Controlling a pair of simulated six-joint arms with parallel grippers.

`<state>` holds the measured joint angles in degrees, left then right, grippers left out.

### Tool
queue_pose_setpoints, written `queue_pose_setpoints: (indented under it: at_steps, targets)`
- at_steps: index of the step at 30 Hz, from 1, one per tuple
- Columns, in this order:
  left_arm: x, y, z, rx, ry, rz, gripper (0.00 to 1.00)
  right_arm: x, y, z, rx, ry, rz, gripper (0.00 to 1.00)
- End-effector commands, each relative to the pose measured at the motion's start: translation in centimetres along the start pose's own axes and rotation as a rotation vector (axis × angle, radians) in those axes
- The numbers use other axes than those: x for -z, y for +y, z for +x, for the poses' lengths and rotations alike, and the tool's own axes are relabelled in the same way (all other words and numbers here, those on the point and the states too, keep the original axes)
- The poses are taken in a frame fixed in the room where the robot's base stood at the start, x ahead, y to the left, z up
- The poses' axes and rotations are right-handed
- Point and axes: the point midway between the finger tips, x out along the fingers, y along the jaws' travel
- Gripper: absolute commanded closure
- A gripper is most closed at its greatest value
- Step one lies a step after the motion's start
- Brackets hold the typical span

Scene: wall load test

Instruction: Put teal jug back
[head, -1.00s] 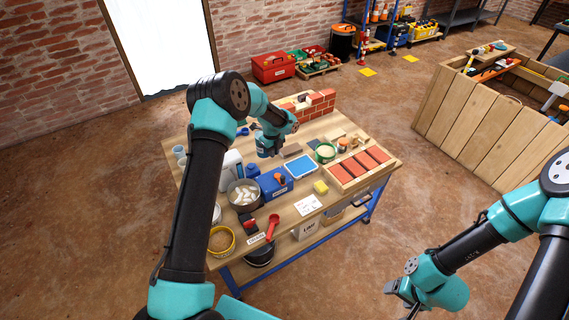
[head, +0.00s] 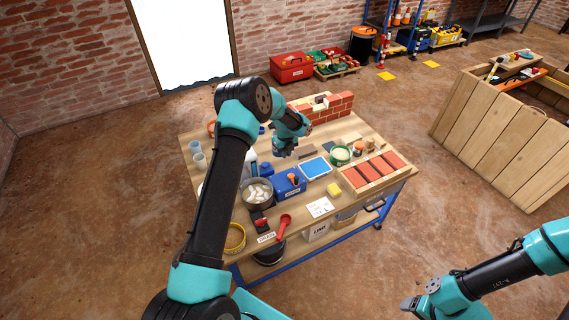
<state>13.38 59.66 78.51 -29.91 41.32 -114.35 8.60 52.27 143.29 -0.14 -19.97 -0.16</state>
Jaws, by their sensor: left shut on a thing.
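My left gripper (head: 284,150) is over the middle of the workbench (head: 222,184), in front of the small brick wall. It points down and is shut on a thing. My own wrist hides its fingertips and most of what they hold. I cannot make out a teal jug apart from the teal arm parts. My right gripper (head: 410,303) is low at the right, off the bench over the floor; its fingers are too small to read.
A blue tray (head: 315,168), a blue box (head: 289,183), a grey pot (head: 258,193) and a green tub (head: 341,155) crowd the bench near my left gripper. The brick wall (head: 328,106) stands at the back. Pale cups (head: 195,147) stand at the left edge.

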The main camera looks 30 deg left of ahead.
Motion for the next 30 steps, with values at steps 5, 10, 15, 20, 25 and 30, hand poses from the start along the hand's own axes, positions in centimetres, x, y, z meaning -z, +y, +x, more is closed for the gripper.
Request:
queue_pose_setpoints:
  at_steps: [5, 10, 15, 20, 25, 30]
  targets:
    - [0.0, 0.0, 2.4, 0.000, -0.001, 0.001, 1.00, 0.0, 0.0, 0.0, 0.000, 0.000, 0.000, 0.31]
    - [-0.1, -0.1, 2.7, 0.001, -0.002, 0.000, 1.00, 0.0, 0.0, 0.0, 0.000, 0.000, 0.000, 0.31]
    - [-0.1, -0.1, 2.7, 0.001, -0.001, 0.000, 1.00, 0.0, 0.0, 0.0, 0.000, 0.000, 0.000, 0.31]
    - [0.0, 0.0, 3.9, -0.001, 0.001, 0.000, 1.00, 0.0, 0.0, 0.0, 0.000, 0.000, 0.000, 0.31]
    - [-0.1, 0.0, 6.0, -0.001, 0.000, 0.000, 1.00, 0.0, 0.0, 0.0, 0.000, 0.000, 0.000, 0.31]
    - [-0.1, -0.1, 6.5, 0.001, -0.002, 0.000, 1.00, 0.0, 0.0, 0.0, 0.000, 0.000, 0.000, 0.31]
